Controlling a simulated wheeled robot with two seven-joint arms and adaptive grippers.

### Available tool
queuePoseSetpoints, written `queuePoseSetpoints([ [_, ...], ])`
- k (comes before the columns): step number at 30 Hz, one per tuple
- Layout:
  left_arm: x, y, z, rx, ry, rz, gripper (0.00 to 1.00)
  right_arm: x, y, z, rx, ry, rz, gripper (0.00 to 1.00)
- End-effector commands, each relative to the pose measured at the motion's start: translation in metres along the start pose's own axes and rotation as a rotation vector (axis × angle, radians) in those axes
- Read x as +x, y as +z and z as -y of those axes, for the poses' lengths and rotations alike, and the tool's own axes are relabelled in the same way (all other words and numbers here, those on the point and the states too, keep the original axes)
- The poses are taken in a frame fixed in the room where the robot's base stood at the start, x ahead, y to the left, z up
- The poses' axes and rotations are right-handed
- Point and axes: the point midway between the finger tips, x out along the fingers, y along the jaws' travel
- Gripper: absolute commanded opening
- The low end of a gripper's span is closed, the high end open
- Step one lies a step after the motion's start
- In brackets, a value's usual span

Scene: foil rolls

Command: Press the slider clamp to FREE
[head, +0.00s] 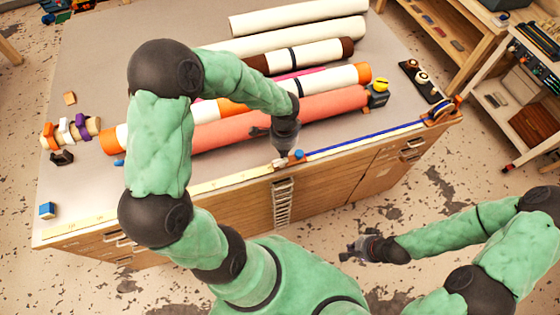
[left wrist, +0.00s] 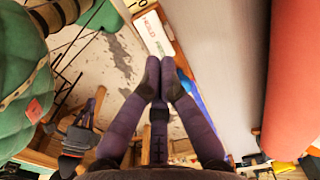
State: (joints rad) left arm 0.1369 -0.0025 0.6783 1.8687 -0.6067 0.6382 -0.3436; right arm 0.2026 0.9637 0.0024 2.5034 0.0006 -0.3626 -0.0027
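The slider clamp (head: 279,163) is a small pale block on the rail along the table's front edge. In the left wrist view its white top (left wrist: 155,34) carries a red stripe and small lettering that I cannot read for sure. My left gripper (head: 282,157) points down at the clamp from above. In the left wrist view its two fingertips (left wrist: 160,63) are together with nothing between them, overlapping the clamp's near end; I cannot tell if they touch it. My right gripper (head: 352,250) hangs over the floor in front of the table, away from the clamp; its fingers are too small to judge.
A yellow scale strip (head: 120,212) and a blue strip (head: 365,138) run along the front edge. A coral roll (head: 325,108) and several other rolls lie behind. A blue block (head: 47,210) sits at the left corner. Shelving (head: 520,105) stands at the right.

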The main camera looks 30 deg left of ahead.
Motion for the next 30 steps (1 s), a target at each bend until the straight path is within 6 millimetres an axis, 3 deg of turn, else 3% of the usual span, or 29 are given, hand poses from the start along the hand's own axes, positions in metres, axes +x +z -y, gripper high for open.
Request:
queuePoseSetpoints([
  [30,0.0051,0.0,0.0,0.0,0.0,0.0,0.0,0.004,-0.0001,-0.0014,0.0,0.0,0.0,0.0],
])
